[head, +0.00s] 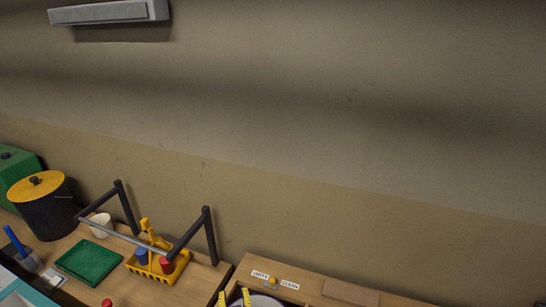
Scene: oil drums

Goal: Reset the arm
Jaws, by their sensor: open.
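My gripper and arm do not show clearly enough in the head view to be made out. Two small yellow pieces with dark marks (246,297) are cut off at the bottom edge, near a pale round thing. I cannot tell what they belong to.
Along the wall stand a black drum with a yellow lid (42,205), a green container (17,166), a white cup (100,225), a green tray (88,261) and a yellow caddy (158,264). A dark-posted rail (125,238) rises there. DIRTY and CLEAN labels (275,280) are at the bottom.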

